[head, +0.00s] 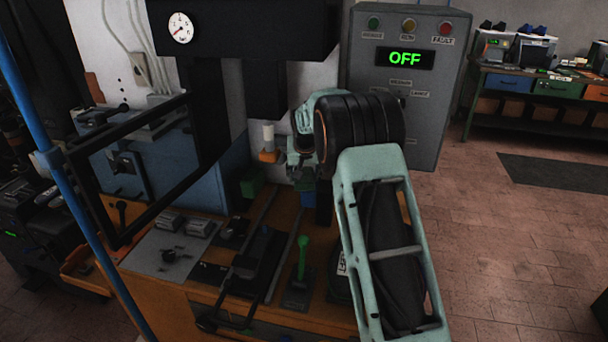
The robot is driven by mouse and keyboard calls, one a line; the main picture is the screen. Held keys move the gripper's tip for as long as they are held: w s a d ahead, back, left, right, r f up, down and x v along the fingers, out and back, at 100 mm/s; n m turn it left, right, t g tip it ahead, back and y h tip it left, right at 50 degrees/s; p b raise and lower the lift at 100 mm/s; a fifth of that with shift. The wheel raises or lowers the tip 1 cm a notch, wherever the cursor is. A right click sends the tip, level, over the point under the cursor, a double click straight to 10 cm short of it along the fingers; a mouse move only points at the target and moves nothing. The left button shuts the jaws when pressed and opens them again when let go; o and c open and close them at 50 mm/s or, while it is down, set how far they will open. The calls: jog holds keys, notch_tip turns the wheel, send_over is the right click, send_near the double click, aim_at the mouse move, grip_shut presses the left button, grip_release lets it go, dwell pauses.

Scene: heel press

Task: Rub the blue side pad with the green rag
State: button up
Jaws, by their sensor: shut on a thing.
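My gripper (302,174) is at the middle of the view, over the right part of the press bench, partly hidden by my own wrist. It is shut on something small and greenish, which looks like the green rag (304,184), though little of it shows. A blue block (307,198), which looks like the blue side pad, is just below the fingers. I cannot tell whether the rag touches it. A green block (250,186) and an orange block (268,156) with a white cylinder on it are to the left.
The black press head (266,88) hangs left of my gripper. A grey control box (402,125) reading OFF stands behind. A green-handled lever (302,255) and dark rails are on the orange bench (165,292). A black guard frame and blue post are at left. The floor at right is open.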

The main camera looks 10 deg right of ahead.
jog(key=shift+f, duration=0.3)
jog(key=shift+d, duration=0.1)
jog(key=shift+s+d+r+b, duration=0.1)
jog(key=shift+s+d+b, duration=0.15)
jog(key=shift+d, duration=0.35)
jog(key=shift+s+d+f+b, duration=0.1)
jog(key=shift+s+d+b, duration=0.2)
jog(key=shift+d, duration=0.25)
jog(key=shift+s+d+r+b, duration=0.1)
jog(key=shift+s+d+b, duration=0.15)
jog(key=shift+d, duration=0.35)
jog(key=shift+f+b, duration=0.2)
jog(key=shift+b, duration=0.1)
jog(key=shift+a+r, duration=0.1)
